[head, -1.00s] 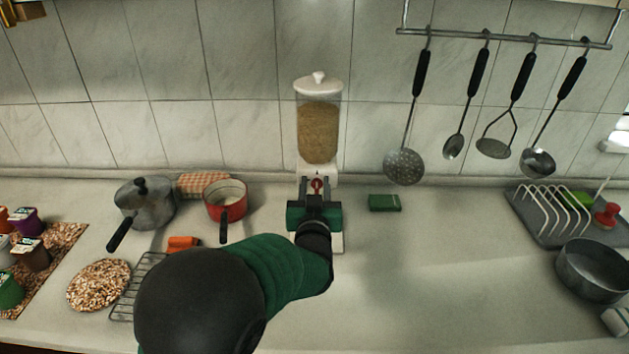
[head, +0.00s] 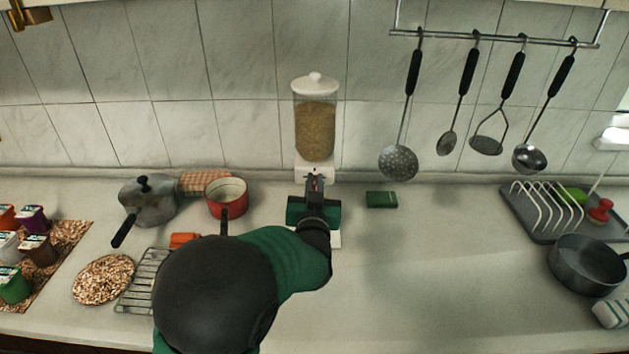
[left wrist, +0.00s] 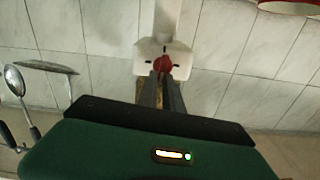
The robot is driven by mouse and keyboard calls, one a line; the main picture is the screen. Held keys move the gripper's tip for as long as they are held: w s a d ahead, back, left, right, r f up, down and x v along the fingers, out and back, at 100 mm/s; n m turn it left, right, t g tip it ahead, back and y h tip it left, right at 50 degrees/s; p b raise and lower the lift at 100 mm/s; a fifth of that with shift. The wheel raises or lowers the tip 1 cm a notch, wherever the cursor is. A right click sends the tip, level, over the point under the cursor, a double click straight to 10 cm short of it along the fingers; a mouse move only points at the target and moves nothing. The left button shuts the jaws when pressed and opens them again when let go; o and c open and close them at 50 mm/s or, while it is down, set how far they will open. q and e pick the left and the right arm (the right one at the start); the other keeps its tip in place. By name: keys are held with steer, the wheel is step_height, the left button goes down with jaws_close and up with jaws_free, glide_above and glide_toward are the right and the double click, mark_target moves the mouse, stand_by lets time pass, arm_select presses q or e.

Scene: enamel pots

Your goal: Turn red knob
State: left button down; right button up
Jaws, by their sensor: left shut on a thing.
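The red knob (left wrist: 162,64) is on the white front of the grain dispenser, and in the left wrist view it sits between my fingertips. The dispenser (head: 315,118) stands against the tiled wall, a clear container of grain with a white lid and white base. My left gripper (head: 315,180) reaches its front from below. In the left wrist view my left gripper (left wrist: 161,77) has its two dark fingers close together, shut on the knob. In the head view the fingers mostly hide the knob. My right gripper is not in view.
A red pot (head: 227,197) and a grey pressure pot (head: 147,200) stand left of the dispenser. A green sponge (head: 381,200) lies to its right. A dish rack (head: 545,213) and dark pan (head: 588,265) are far right.

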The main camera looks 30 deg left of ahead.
arm_select(q)
steer(key=m+p, duration=0.4)
steer(key=m, duration=0.1)
steer(key=f+m+p, duration=0.1)
steer(key=m+p, duration=0.3)
steer(key=m, duration=0.2)
steer(key=w+d+m+p, duration=0.1)
steer(key=m+p, duration=0.3)
steer(key=m, duration=0.1)
steer(key=shift+f, duration=0.15)
steer(key=shift+m, duration=0.3)
steer(key=c, duration=1.5)
jaws_free()
steer(key=shift+s, duration=0.1)
steer(key=shift+f, duration=0.15)
